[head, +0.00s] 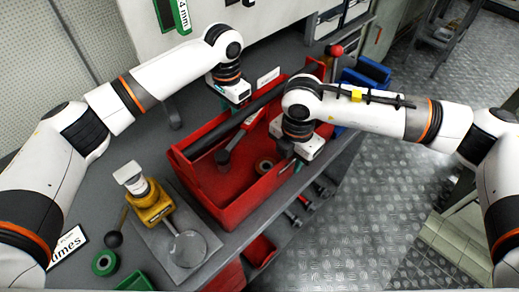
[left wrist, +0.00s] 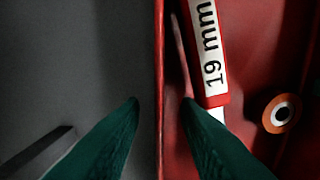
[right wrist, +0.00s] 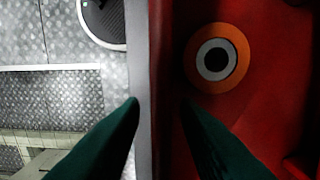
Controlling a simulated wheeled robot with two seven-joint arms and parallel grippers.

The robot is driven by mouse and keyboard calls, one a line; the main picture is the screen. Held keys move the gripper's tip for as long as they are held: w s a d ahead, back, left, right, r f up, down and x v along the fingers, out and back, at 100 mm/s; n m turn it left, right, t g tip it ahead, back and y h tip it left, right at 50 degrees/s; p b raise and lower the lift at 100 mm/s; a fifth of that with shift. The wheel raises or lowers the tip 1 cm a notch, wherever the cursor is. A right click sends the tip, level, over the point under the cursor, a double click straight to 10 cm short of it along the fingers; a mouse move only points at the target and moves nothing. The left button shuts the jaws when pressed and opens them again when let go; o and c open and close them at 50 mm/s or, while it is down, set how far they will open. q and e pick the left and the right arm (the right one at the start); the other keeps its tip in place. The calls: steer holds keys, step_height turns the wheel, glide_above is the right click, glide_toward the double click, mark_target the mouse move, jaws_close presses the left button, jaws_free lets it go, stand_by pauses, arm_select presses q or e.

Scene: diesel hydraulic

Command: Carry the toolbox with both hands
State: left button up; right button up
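The red toolbox (head: 240,203) sits on the grey workbench, open at the top, with a dark bar handle (head: 220,130) along its length. My left gripper (left wrist: 162,100) is over the far long wall (left wrist: 160,50), one finger on each side. The fingers are open, with a gap to the wall. My right gripper (right wrist: 160,102) is over the near long wall (right wrist: 152,60), open, one finger on each side. In the head view the fingers are mostly hidden by the wrists. Inside lie a red tool labelled 19 mm (left wrist: 208,50) and an orange ring (right wrist: 232,45).
A yellow device (head: 152,205) stands on a plate left of the toolbox, with a green roll (head: 105,263) nearby. Blue bins (head: 365,75) stand behind the toolbox at right. Open metal floor (head: 340,235) lies to the right of the bench.

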arm_select(q)
steer(key=shift+f, duration=0.7)
arm_select(e)
steer(key=shift+f, duration=0.7)
arm_select(q)
steer(key=shift+c, duration=0.6)
arm_select(e)
steer(key=shift+c, duration=0.6)
arm_select(q)
jaws_close()
arm_select(e)
jaws_close()
steer(key=shift+r, duration=0.1)
arm_select(q)
steer(key=shift+w+r, duration=0.15)
steer(key=shift+r, duration=0.1)
arm_select(e)
steer(key=shift+w+a+r, duration=0.1)
steer(key=shift+w+r, duration=0.05)
steer(key=shift+r, duration=0.05)
